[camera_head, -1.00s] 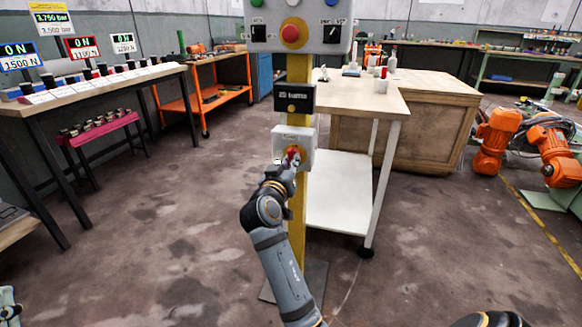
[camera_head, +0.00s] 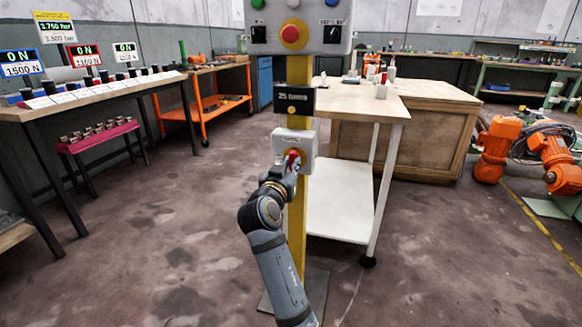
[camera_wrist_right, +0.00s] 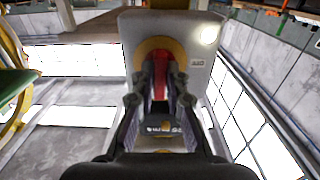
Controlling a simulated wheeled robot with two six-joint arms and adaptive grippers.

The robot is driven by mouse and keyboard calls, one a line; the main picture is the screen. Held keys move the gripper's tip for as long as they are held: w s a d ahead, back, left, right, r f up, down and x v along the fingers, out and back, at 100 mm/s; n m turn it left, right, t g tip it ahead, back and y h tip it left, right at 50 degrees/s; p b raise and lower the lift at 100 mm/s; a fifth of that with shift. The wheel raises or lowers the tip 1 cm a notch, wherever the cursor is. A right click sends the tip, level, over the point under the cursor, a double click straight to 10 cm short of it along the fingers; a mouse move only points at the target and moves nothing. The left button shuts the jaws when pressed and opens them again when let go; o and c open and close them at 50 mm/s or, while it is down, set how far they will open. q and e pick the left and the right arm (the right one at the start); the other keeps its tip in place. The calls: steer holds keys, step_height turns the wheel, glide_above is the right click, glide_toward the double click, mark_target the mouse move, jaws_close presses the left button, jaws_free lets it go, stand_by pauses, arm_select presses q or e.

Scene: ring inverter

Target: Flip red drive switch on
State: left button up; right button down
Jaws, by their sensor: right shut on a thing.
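The red drive switch (camera_head: 293,156) sits on a pale box fixed to the yellow post, a little below the black display box. In the right wrist view the red handle (camera_wrist_right: 160,80) stands in front of a yellow round plate (camera_wrist_right: 148,46). My right gripper (camera_head: 289,168) is at the switch, and in the right wrist view its fingers (camera_wrist_right: 161,76) are shut on the red handle from both sides. The fingers hide part of the handle, so its exact angle is hard to tell. My left gripper is not in view.
A control panel with a red button (camera_head: 291,34) tops the yellow post (camera_head: 299,222). A white-legged table (camera_head: 372,100) stands close behind on the right, with a wooden crate (camera_head: 440,130). Floor on the left is clear up to the bench (camera_head: 100,90).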

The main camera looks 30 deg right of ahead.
stand_by(0.4)
steer(key=c, duration=1.4)
jaws_free()
steer(key=shift+o, duration=0.2)
steer(key=shift+r, duration=0.1)
step_height(320, 180, up, 10)
